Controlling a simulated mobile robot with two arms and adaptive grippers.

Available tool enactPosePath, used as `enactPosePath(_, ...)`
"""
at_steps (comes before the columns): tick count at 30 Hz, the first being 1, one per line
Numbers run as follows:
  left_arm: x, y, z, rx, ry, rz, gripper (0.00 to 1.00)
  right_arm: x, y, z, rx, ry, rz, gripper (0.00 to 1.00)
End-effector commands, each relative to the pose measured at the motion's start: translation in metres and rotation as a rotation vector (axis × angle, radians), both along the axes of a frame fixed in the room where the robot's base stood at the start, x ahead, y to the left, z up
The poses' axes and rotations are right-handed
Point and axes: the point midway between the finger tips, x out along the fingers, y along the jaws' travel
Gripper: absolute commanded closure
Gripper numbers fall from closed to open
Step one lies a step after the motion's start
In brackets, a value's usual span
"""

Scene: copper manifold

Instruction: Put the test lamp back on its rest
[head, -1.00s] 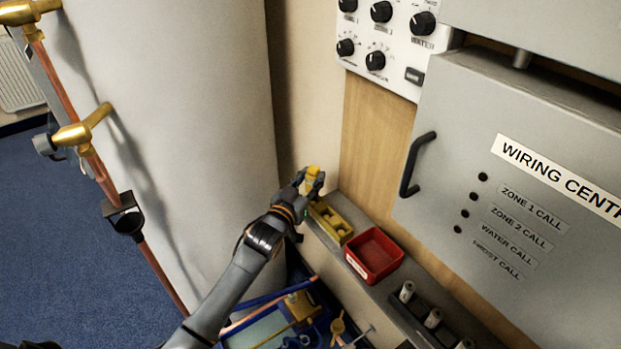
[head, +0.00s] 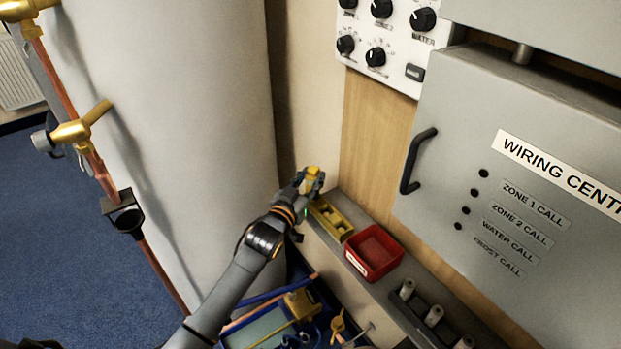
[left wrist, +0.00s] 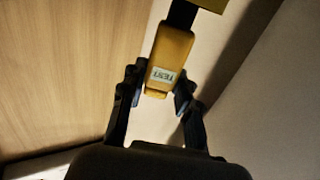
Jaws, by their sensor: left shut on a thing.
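The test lamp (head: 313,176) is a small yellow block held up by my left gripper (head: 305,184), above the back end of the shelf. In the left wrist view the lamp (left wrist: 170,58) has a "TEST" label and a dark part beyond it. There the fingers of my left gripper (left wrist: 159,92) stand on either side of its near end. A yellow holder with recesses, which looks like the rest (head: 331,219), sits on the shelf just below and to the right of the gripper. My right gripper is not in view.
A red open bin (head: 373,253) stands on the grey shelf (head: 351,214) beside the yellow holder. Pale cylinders in a dark rack (head: 433,316) are farther along. The wiring centre box (head: 470,130) is at right, the white cylinder (head: 190,130) at left. A blue tool tray (head: 322,318) is below.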

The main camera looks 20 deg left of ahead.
Motion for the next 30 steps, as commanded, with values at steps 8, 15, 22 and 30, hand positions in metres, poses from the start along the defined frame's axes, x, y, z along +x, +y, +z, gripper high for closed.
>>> enactPosePath(8,0.000,0.000,-0.006,0.000,-0.002,0.000,1.00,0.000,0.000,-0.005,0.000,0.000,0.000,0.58)
enactPosePath(15,0.000,0.000,-0.011,0.000,-0.002,0.000,1.00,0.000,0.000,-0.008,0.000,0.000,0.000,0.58)
enactPosePath(22,0.000,0.000,-0.012,0.000,-0.002,0.000,0.51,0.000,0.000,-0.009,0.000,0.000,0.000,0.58)
enactPosePath(30,0.000,0.000,-0.013,0.000,-0.001,0.000,0.42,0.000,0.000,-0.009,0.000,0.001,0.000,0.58)
